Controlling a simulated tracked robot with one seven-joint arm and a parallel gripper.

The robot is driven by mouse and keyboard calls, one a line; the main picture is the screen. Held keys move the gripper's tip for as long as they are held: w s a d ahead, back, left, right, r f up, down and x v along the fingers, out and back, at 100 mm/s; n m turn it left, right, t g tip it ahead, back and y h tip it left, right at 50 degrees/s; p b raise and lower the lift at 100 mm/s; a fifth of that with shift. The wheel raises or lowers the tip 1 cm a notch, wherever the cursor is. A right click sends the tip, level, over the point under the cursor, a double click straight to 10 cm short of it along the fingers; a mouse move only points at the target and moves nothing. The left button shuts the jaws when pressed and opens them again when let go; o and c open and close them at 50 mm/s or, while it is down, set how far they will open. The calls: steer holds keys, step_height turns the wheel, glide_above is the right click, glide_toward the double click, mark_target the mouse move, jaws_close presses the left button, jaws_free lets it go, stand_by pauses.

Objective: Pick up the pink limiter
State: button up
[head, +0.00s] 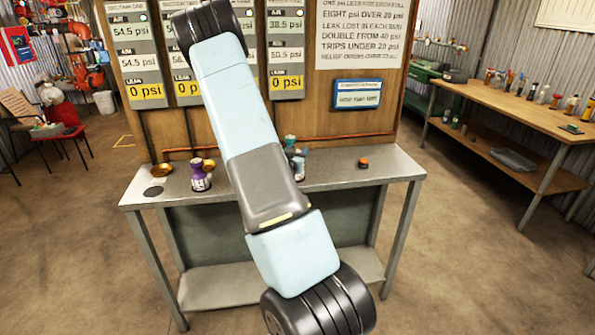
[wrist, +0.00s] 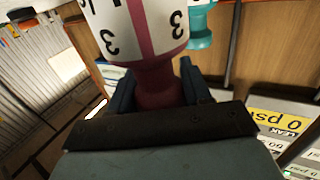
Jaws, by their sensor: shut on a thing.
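In the wrist view the pink limiter (wrist: 152,82) has a white band marked with the number 3 and a pink stripe. My gripper (wrist: 158,82) is shut on its narrower pink body, one dark finger on each side. The limiter's far end runs out of the top of the picture. In the head view my arm hides the gripper and the pink limiter.
A purple limiter (head: 200,177) stands on the grey bench (head: 330,178), left of my arm. A teal one (head: 290,143) is partly hidden by the arm and shows in the wrist view (wrist: 201,28). An orange-topped piece (head: 363,163) sits right. Gauge boards stand behind.

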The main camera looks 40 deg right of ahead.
jaws_close()
steer(key=shift+r, duration=0.15)
